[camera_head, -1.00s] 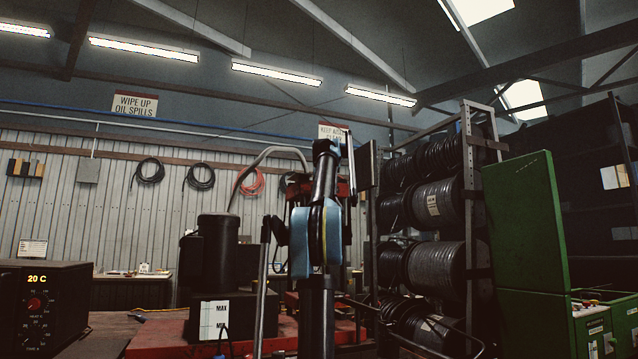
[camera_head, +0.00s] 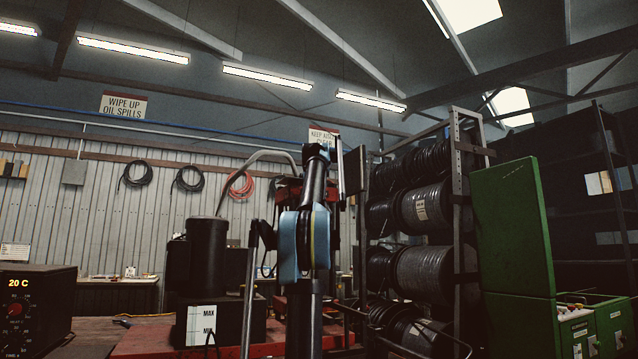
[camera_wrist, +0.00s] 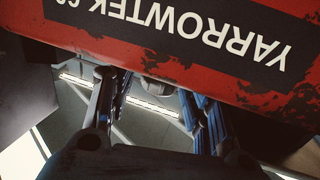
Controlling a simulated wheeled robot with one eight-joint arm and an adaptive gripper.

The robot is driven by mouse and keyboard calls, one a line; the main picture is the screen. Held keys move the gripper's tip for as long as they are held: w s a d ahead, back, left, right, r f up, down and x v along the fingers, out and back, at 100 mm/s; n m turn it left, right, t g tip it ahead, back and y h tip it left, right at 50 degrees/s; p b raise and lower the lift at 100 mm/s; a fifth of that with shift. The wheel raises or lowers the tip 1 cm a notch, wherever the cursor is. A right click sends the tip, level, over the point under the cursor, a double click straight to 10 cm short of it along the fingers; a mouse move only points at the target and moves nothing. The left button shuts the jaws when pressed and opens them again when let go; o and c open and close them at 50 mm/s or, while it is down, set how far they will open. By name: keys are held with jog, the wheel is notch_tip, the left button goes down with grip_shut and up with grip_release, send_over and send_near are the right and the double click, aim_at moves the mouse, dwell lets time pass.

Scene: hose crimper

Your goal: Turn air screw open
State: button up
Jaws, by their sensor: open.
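The red crimper body with a black and white YARROWTEK label (camera_wrist: 200,32) fills the top of the wrist view, its lettering upside down. My gripper (camera_wrist: 154,86) is open, with one dark finger on each side below the red body's lower edge. A small grey rounded part (camera_wrist: 156,86) shows between the fingers under that edge; I cannot tell whether it is the air screw or whether the fingers touch it. In the head view my arm stands in front of the red machine (camera_head: 289,190) and hides much of it; the gripper is not clear there.
A black cylinder tank (camera_head: 207,245) on a MIN/MAX reservoir stands left of my arm on a red base. A rack of hose reels (camera_head: 425,205) and a green cabinet (camera_head: 512,230) stand to the right. A black control box reading 20 C (camera_head: 38,310) is at lower left.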

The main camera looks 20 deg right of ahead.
jog(key=shift+d+y, duration=0.1)
jog(key=shift+y, duration=0.2)
jog(key=shift+n+y, duration=2.2)
jog(key=shift+y, duration=1)
jog(key=s+d, duration=0.3)
jog(key=s, duration=1.4)
jog(key=w+a, duration=0.1)
jog(key=w, duration=0.4)
jog(key=w+a+y, duration=0.1)
jog(key=w, duration=0.5)
jog(key=w+a+n+y, duration=0.1)
jog(key=w, duration=0.5)
jog(key=shift+a+f, duration=0.1)
jog(key=c, duration=1.1)
